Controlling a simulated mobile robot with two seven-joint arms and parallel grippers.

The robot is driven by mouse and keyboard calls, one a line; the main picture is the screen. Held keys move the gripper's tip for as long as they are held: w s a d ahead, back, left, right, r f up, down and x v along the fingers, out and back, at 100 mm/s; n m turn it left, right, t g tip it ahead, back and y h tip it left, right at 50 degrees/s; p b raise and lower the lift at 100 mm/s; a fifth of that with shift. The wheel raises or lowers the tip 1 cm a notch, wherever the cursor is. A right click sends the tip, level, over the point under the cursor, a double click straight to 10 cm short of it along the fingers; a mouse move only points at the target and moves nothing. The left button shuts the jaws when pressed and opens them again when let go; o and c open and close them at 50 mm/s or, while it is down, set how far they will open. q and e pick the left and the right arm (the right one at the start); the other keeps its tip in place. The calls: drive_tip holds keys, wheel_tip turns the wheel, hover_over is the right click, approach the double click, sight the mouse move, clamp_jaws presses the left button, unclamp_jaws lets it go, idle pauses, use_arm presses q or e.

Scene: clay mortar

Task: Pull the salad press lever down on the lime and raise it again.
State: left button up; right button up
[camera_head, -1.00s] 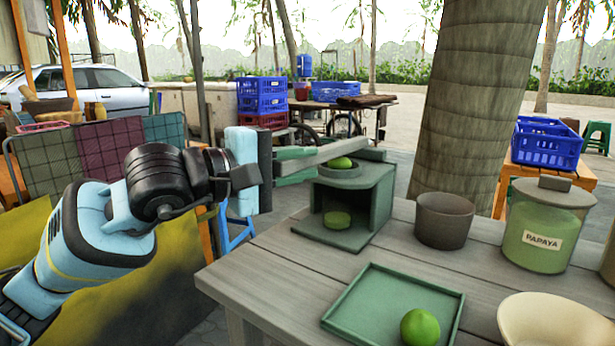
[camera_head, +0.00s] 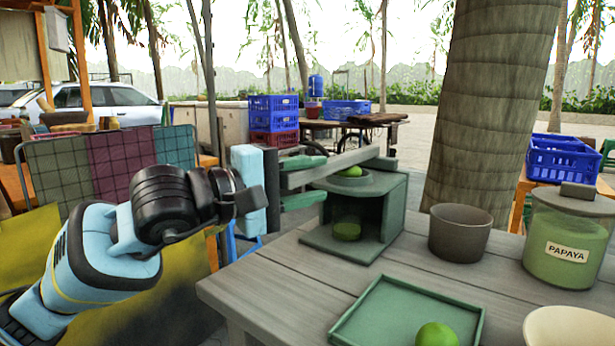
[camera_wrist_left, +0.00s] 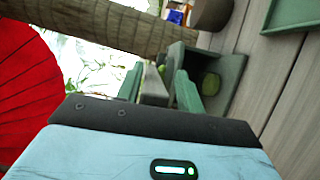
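The green press (camera_head: 385,215) stands on the table, open at the front. Its grey lever (camera_head: 330,166) slopes gently down toward the left from the back of the press. A green lime (camera_head: 350,171) sits in the cup on top, close by the lever; whether they touch is unclear. My left gripper (camera_head: 315,184) is open, its green fingers above and below the lever's free end. The left wrist view shows the lever (camera_wrist_left: 153,88) between the fingers, with gaps on both sides. My right gripper is out of view.
Another green piece (camera_head: 347,230) lies inside the press. A green tray (camera_head: 375,310) with a lime (camera_head: 437,335) is in front. A dark pot (camera_head: 460,233), a papaya jar (camera_head: 570,240) and a pale bowl (camera_head: 570,328) stand to the right. The table's left edge is near my arm.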

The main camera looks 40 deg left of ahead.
sight(287, 184)
use_arm(q)
drive_tip(key=shift+r, duration=0.1)
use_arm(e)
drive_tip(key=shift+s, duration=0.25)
use_arm(q)
drive_tip(key=shift+s+a, duration=0.25)
drive_tip(key=shift+s, duration=0.2)
drive_tip(key=shift+b+v, duration=0.35)
drive_tip(key=shift+v, duration=0.8)
drive_tip(key=v, duration=0.4)
drive_tip(key=shift+s+b, duration=0.3)
drive_tip(key=shift+b, duration=0.1)
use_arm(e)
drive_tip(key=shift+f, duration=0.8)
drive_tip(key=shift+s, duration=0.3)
